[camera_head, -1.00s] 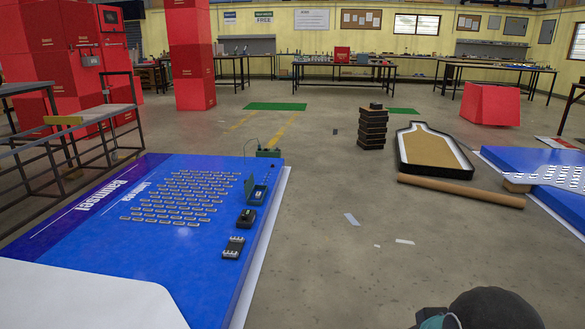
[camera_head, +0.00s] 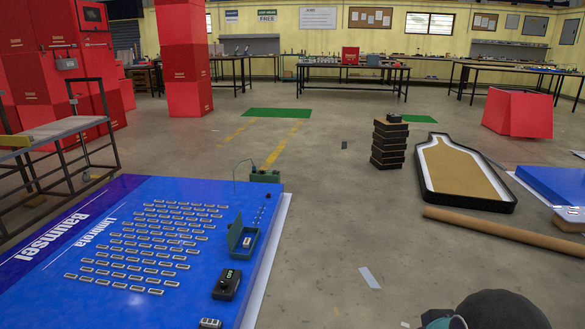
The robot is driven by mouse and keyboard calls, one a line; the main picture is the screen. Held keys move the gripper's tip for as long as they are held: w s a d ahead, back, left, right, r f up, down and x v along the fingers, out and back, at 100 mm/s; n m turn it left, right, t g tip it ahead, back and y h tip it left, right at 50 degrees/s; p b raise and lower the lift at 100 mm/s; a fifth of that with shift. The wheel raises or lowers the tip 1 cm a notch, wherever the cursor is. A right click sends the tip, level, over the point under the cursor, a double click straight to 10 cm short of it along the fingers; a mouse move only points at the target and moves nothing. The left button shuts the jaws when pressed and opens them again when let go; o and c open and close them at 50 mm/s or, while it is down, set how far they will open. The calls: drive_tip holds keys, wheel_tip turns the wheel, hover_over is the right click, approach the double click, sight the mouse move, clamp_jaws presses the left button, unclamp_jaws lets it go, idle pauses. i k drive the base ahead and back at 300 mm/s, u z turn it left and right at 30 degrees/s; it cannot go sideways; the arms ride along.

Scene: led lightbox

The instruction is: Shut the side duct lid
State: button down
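A large blue lightbox panel (camera_head: 120,305) lies flat at the left, with rows of small LED modules on it. Near its right edge sits a small teal-green box (camera_head: 252,246), which appears to be the side duct. Its lid (camera_head: 234,232) stands raised at the box's left side, so the box is open. A small pale item (camera_head: 247,242) shows inside. A dark rounded part of my arm shows at the bottom right, well apart from the box. My gripper's fingers are not in view.
A black device (camera_head: 227,285) lies in front of the box. A green unit (camera_head: 265,175) with a thin wire stands at the panel's far corner. Bare floor lies right of the panel. A brown tube (camera_head: 500,231), a bottle-shaped tray (camera_head: 428,185) and a dark stack (camera_head: 389,145) lie beyond.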

sight(235, 229)
drive_tip(key=i, duration=2.85)
drive_tip(key=u, duration=2.5)
drive_tip(key=i, duration=0.35)
drive_tip(key=z, duration=2.05)
